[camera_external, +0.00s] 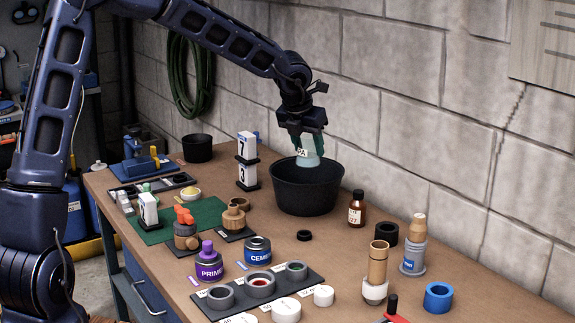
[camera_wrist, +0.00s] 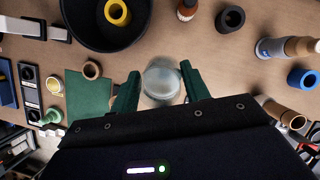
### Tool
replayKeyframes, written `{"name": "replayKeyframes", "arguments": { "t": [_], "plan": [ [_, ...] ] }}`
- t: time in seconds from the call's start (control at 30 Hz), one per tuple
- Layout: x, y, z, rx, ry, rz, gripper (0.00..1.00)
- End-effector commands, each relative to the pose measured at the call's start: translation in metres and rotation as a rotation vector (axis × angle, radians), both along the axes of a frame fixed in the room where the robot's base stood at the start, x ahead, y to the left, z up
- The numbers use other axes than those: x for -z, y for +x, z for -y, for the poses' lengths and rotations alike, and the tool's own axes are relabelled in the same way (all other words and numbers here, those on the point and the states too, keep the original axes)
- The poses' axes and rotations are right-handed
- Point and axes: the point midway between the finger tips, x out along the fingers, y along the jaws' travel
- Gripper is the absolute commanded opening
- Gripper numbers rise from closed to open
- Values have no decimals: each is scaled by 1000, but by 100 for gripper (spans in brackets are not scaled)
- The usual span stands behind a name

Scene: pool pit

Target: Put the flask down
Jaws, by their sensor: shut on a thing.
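The flask (camera_external: 309,160) is pale and cloudy with a printed label. My gripper (camera_external: 307,142) is shut on it and holds it up, above the table. In the external view the flask shows in front of the black bucket's far rim. In the wrist view the flask (camera_wrist: 162,80) sits between my two green fingers (camera_wrist: 160,85), with its round end towards the camera. There the black bucket (camera_wrist: 75,35) lies up and to the left of it. How high the flask hangs is hard to tell.
The bucket (camera_external: 306,200) holds a yellow ring (camera_wrist: 117,12). A brown bottle (camera_external: 356,210) stands right of it, and a small black ring (camera_external: 304,235) in front.

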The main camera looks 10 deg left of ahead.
Motion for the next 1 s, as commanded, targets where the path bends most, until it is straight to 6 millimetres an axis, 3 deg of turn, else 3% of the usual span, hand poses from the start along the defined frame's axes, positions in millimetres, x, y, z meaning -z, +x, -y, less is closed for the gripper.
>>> {"name": "replayKeyframes", "arguments": {
  "t": [0.1,0.3,0.57,0.67,1.0],
  "plan": [
    [-1,0,-33,2,2,2,23],
    [0,-3,-70,11,2,5,23],
    [4,-6,-89,19,3,8,23],
    [18,-7,-89,21,5,4,23],
    [90,-7,-88,23,5,3,23]
  ]
}}
